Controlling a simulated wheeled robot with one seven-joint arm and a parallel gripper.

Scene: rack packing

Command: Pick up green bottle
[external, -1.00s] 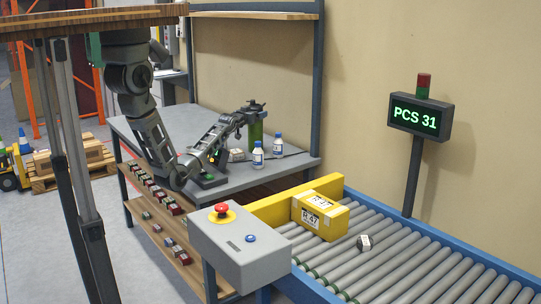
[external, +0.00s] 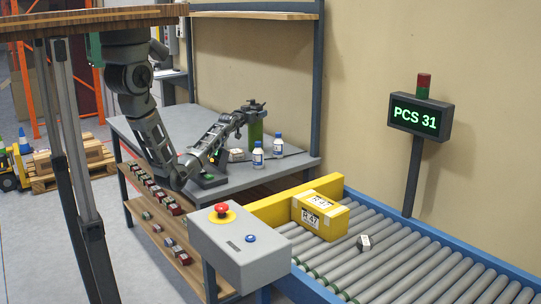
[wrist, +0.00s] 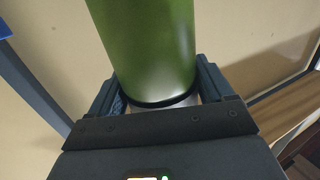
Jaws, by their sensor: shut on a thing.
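The green bottle (external: 255,132) is upright at the back of the grey table (external: 215,186). My gripper (external: 250,112) is at the bottle's upper part in the external view. In the wrist view the green bottle (wrist: 148,45) fills the space between the two fingers of my gripper (wrist: 160,92), which are shut on it. Whether the bottle's base touches the table is hard to tell at this size.
The roller conveyor (external: 400,270) with a yellow box (external: 320,215) is in front. A blue-grey post (external: 318,80) rises at right.

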